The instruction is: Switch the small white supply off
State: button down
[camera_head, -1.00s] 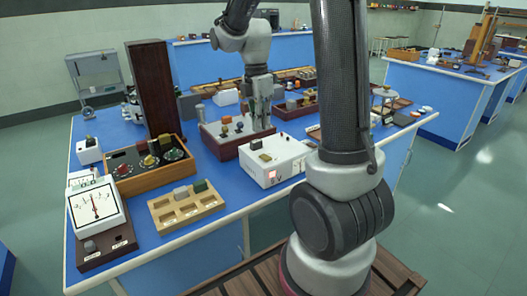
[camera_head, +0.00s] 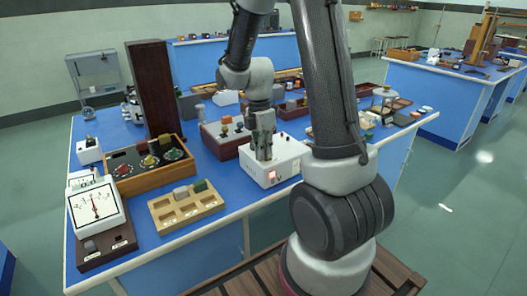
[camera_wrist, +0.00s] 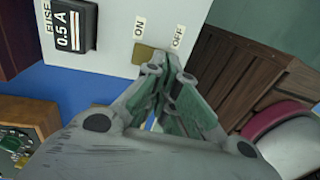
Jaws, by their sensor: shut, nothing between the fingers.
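The small white supply (camera_head: 288,163) stands near the front edge of the blue bench. A small square on its front face (camera_head: 271,174) glows red. In the wrist view, its white top (camera_wrist: 105,28) carries ON and OFF labels, a black 0.5 A fuse holder (camera_wrist: 74,25) and a brass-coloured switch piece (camera_wrist: 143,55). My gripper (camera_head: 264,158) is shut and empty, pointing down over the supply's top. In the wrist view, the fingertips (camera_wrist: 160,62) are right beside the brass piece, near the OFF label, and partly cover it. I cannot tell whether they touch it.
A dark red box with knobs (camera_head: 222,148) stands just behind and left of the supply. A wooden tray (camera_head: 170,213) and a box with dials (camera_head: 120,188) are to the left, with a meter (camera_head: 97,206) beyond. Bare blue bench (camera_head: 232,190) lies between tray and supply.

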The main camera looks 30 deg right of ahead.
jog(key=shift+s+f, duration=0.15)
jog(key=shift+f, duration=0.1)
jog(key=shift+w+r, duration=0.15)
jog(key=shift+w, duration=0.7)
jog(key=shift+r, duration=0.15)
jog(key=shift+a+r, duration=0.1)
jog(key=shift+r, duration=0.2)
notch_tip(320, 180, up, 13)
jog(key=s, duration=0.1)
jog(key=shift+s, duration=0.3)
